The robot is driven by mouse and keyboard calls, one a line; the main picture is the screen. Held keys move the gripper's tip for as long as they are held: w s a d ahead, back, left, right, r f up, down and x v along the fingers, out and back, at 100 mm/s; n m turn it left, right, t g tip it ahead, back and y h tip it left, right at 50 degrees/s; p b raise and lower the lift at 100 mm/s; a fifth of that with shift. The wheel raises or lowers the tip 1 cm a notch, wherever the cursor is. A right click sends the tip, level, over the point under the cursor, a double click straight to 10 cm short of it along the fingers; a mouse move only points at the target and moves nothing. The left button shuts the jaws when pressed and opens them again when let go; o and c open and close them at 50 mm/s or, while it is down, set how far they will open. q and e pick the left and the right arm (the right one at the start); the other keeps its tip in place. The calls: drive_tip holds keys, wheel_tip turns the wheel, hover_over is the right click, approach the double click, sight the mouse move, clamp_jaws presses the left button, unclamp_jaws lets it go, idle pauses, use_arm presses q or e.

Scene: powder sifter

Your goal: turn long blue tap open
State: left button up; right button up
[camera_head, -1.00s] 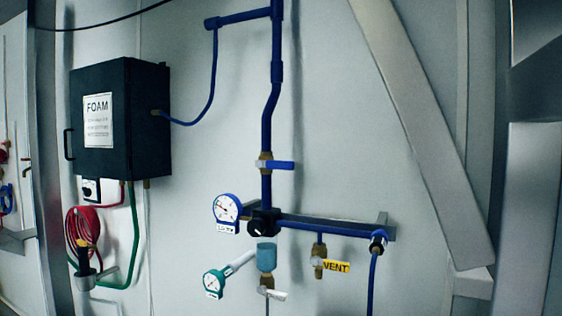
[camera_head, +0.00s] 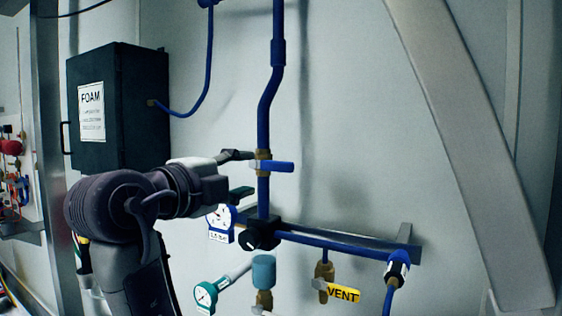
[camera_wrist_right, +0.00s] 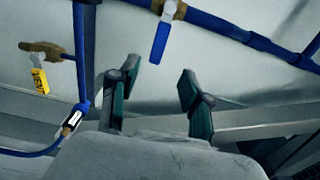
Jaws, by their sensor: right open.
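The long blue tap (camera_head: 278,166) is a blue lever on a brass valve on the vertical blue pipe. In the head view its lever points right, across the pipe. My right gripper (camera_head: 240,174) is just left of the valve, with its fingers spread one above the other. In the right wrist view the blue lever (camera_wrist_right: 160,43) hangs from the brass valve toward the gap between the open, empty fingers (camera_wrist_right: 158,79). I see no clear contact; the exact depth between them is hard to tell. My left gripper is not in view.
A black FOAM box (camera_head: 118,105) is on the wall behind my right arm. Below the tap are a black knob (camera_head: 250,238), a white-faced blue gauge (camera_head: 220,217), a teal gauge (camera_head: 205,295) and a yellow VENT tag (camera_head: 343,294). A diagonal grey beam (camera_head: 470,140) stands right.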

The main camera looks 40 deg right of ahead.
sight(276, 167)
drive_tip(key=p+x, duration=0.1)
drive_tip(key=x, duration=0.2)
drive_tip(key=p+x, duration=0.2)
drive_tip(key=x, duration=0.1)
drive_tip(key=shift+r, duration=0.2)
drive_tip(key=p+x, duration=0.2)
drive_tip(key=x, duration=0.3)
drive_tip(key=shift+d+f, duration=0.1)
drive_tip(key=shift+f, duration=0.05)
drive_tip(key=shift+d, duration=0.25)
drive_tip(key=shift+w, duration=0.1)
drive_tip(key=shift+w+d+f, duration=0.15)
drive_tip(key=shift+d, duration=0.05)
drive_tip(key=shift+c, duration=0.2)
clamp_jaws()
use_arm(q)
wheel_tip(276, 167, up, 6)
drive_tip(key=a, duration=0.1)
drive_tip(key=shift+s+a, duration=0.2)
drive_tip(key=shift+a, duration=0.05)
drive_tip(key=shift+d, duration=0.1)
